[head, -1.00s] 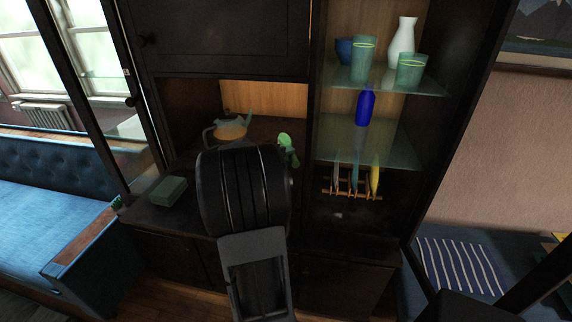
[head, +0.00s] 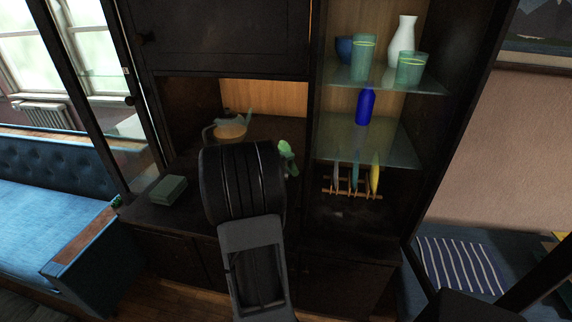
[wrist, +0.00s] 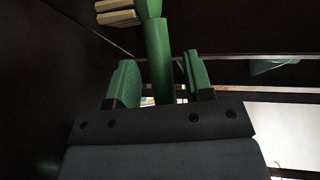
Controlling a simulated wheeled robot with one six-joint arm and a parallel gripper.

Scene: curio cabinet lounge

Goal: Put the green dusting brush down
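The green dusting brush (wrist: 158,55) shows in the wrist view, its handle running up between my fingers and its cream bristles (wrist: 116,12) at the top left. My gripper (wrist: 160,78) has green finger pads on either side of the handle, with a gap visible on both sides. It looks open around the handle, not pressed on it. In the head view a light green part of the brush (head: 285,148) shows beside my dark wrist, over the cabinet's counter. My wrist hides most of the gripper there, and whether the brush rests on the counter cannot be told.
A teapot (head: 230,130) stands at the back of the open niche. A green box (head: 168,190) lies on the counter at the left. On the right, glass shelves hold cups, a white vase (head: 402,42) and a blue bottle (head: 366,106), above a wooden rack (head: 350,192) with upright plates.

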